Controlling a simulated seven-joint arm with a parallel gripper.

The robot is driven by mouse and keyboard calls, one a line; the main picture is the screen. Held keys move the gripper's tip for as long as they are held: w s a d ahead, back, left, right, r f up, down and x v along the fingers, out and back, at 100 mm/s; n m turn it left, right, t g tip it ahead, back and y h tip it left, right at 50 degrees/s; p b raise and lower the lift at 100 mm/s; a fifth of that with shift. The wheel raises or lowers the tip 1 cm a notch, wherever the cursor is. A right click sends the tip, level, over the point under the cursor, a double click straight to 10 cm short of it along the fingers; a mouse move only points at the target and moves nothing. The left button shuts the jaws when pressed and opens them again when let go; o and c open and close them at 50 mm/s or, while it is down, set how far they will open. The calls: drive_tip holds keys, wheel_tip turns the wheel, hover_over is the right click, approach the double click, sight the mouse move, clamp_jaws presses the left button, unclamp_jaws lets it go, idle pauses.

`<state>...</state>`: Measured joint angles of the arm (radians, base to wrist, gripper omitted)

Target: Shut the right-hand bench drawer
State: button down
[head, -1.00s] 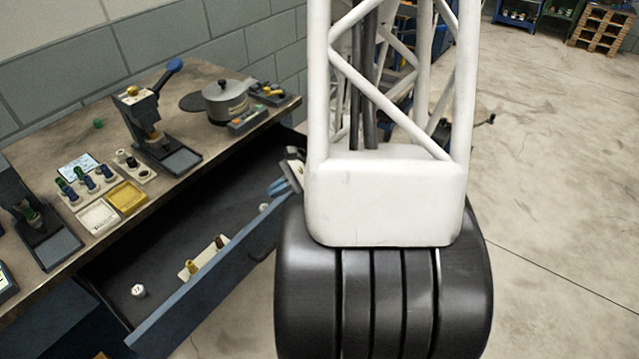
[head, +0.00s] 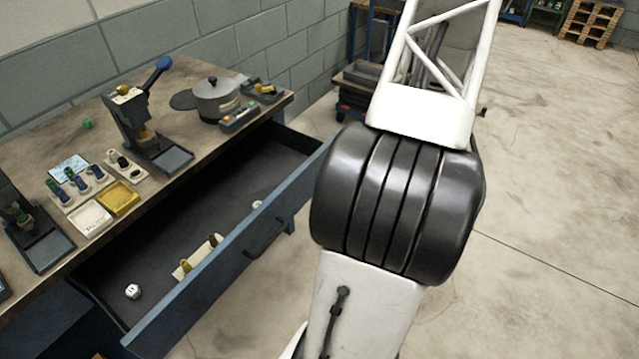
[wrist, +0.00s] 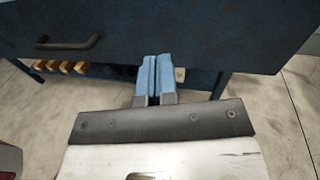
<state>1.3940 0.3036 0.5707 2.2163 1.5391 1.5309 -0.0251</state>
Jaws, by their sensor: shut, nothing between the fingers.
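The bench drawer (head: 215,283) is pulled well out from under the bench, with its dark inside exposed. Its blue front has a dark bar handle (head: 265,238). In the wrist view the drawer front (wrist: 225,30) fills the top, with the handle (wrist: 68,43) at left. My gripper (wrist: 155,58) has blue fingers pressed together with nothing between them. Its tips overlap the lower part of the front, right of the handle; I cannot tell whether they touch. The gripper is out of sight in the head view, where my arm shows right of the drawer.
Inside the drawer lie a white knob-like piece (head: 133,291), a pale strip with brass pieces (head: 198,256) and a small white item. The bench top (head: 50,150) holds a press, a pot and trays. Open concrete floor (head: 560,200) lies to the right.

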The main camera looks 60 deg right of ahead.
drive_tip(key=s+d+f+m+h, duration=0.3)
drive_tip(key=s, duration=0.1)
drive_tip(key=shift+s+f+t+h, duration=0.15)
drive_tip(key=shift+f+t+h, duration=0.15)
drive_tip(key=shift+t, duration=0.1)
drive_tip(key=shift+w, duration=0.2)
drive_tip(key=w, duration=1.3)
drive_tip(key=shift+w, duration=0.3)
drive_tip(key=shift+w, duration=0.1)
idle(0.6)
hover_over(257, 163)
drive_tip(key=shift+r, duration=0.15)
idle(0.7)
idle(0.4)
drive_tip(key=s, duration=1.5)
